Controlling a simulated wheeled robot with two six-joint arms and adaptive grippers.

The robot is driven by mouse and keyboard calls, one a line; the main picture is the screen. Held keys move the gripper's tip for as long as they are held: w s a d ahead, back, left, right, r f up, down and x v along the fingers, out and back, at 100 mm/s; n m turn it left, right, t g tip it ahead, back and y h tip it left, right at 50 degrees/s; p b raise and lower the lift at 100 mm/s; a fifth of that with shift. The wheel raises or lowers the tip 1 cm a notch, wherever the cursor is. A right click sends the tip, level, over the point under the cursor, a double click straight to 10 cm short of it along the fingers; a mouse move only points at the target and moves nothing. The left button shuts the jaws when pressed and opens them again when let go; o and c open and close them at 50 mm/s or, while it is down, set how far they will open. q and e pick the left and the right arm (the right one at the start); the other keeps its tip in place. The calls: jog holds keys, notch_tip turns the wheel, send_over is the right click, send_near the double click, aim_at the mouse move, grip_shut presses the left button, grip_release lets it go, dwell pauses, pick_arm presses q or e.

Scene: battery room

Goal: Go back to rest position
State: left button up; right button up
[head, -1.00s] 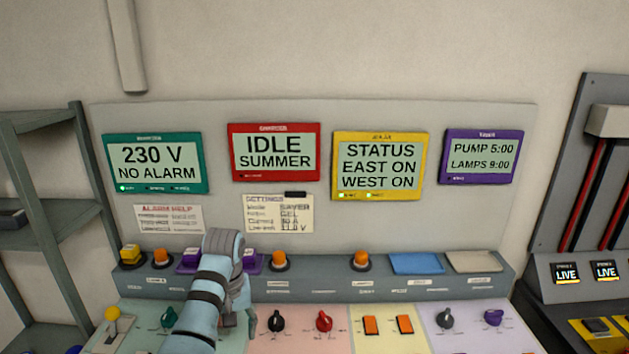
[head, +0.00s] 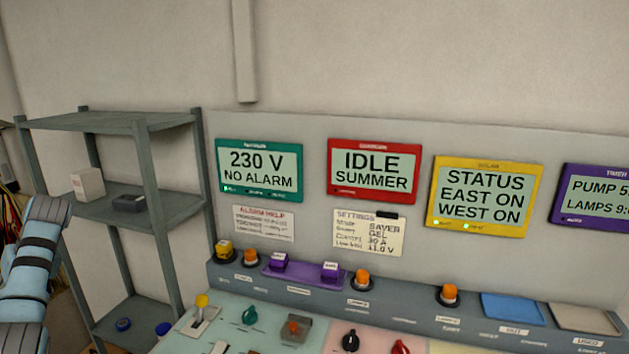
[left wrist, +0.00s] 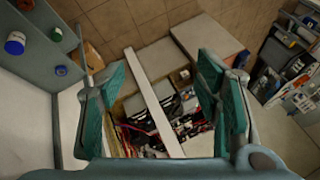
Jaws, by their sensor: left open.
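My left arm shows at the left edge of the head view, beside the shelf and clear of the console (head: 400,286). Its fingertips are not visible there. In the left wrist view my left gripper (left wrist: 165,95) is open, with its two green-padded fingers wide apart and nothing between them. Beyond the fingers are cables and a pale bar (left wrist: 152,100) low over the floor. My right gripper is in neither view.
A grey shelf rack (head: 120,122) stands left of the console, holding a white box (head: 88,184) and a dark box (head: 129,203). Displays hang above the console. A bin of items (left wrist: 285,75) is at the right of the left wrist view. Tiled floor (left wrist: 130,22) shows at the top.

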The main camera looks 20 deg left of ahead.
pick_arm(q)
jog(key=s+a+f+m+t+y, duration=0.1)
jog(key=s+a+f+m+y, duration=0.15)
jog(key=f, duration=0.45)
jog(key=s+a+f+m+y, duration=0.1)
jog(key=a+f+m, duration=0.3)
jog(key=f, duration=0.3)
jog(key=s+a+f+m+t+y, duration=0.1)
jog(key=s+a+f+m+y, duration=0.2)
jog(key=f, duration=0.4)
jog(key=s+d+f+m+t+h, duration=0.2)
jog(key=s+f+m+t+h, duration=0.15)
jog(key=s+f+m, duration=0.7)
jog(key=s+d+f+n+h, duration=0.2)
jog(key=s+d+f, duration=0.1)
jog(key=d+f, duration=0.75)
jog(key=s+d+f+n+h, duration=0.1)
jog(key=s+d+f+n, duration=0.15)
jog(key=d+f, duration=0.8)
jog(key=s+d+f+h+b, duration=0.1)
jog(key=d+f, duration=0.3)
jog(key=d, duration=1)
jog(key=s+d+f+g+h+b, duration=0.1)
jog(key=s+d+f+h, duration=0.1)
jog(key=d, duration=1.3)
notch_tip(320, 180, down, 2)
jog(key=shift+s+f+n+h, duration=0.15)
jog(key=shift+n+h, duration=0.2)
jog(key=shift+h, duration=0.55)
jog(key=shift+d, duration=0.2)
